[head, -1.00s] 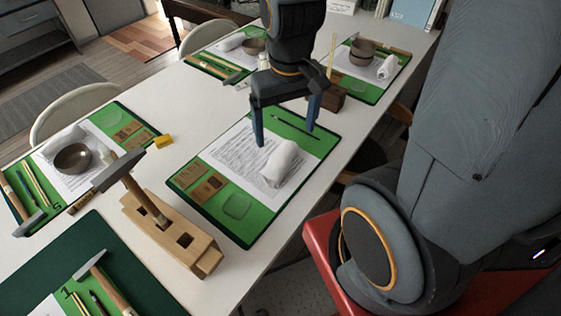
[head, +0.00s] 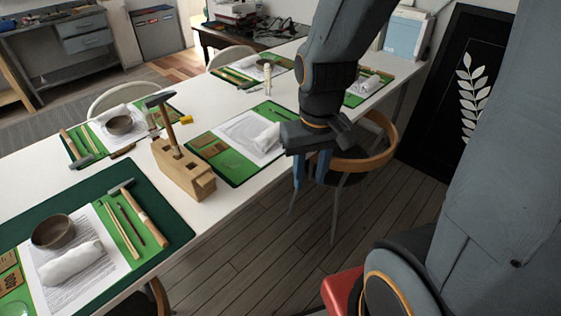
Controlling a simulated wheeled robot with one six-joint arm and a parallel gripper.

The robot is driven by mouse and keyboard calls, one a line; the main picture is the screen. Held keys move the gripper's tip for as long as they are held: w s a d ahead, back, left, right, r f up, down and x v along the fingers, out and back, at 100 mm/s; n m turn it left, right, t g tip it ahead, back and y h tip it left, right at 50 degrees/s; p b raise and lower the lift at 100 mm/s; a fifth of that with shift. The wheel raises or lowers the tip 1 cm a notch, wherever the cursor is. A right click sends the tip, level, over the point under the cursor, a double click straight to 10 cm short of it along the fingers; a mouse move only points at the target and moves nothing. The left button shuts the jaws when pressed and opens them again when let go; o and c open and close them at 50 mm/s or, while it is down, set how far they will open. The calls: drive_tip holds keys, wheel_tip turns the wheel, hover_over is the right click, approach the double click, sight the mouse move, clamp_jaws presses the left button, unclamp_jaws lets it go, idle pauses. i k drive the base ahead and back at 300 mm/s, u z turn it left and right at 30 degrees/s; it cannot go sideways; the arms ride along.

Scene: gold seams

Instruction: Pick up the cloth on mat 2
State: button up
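A white rolled cloth (head: 267,138) lies on a printed sheet on the middle green mat (head: 228,165). I cannot read a number 2 on any mat. Another white cloth (head: 70,262) lies on the front-left mat (head: 160,225), beside a brown bowl (head: 53,231). My gripper (head: 311,183) points down, open and empty, its blue fingers apart. In the picture it is right of the middle mat, past the table edge, in front of a chair. Its body covers the mat's right corner, close beside the cloth in the picture.
A wooden block holding a hammer (head: 183,172) stands left of the middle mat. More set mats lie at the left and far end of the white table (head: 215,205). A wooden chair (head: 350,165) stands at the table's right side. Floor (head: 270,250) shows in front.

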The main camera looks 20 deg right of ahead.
sight(262, 143)
drive_tip(key=u, duration=0.55)
drive_tip(key=i, duration=0.7)
drive_tip(key=u, duration=0.3)
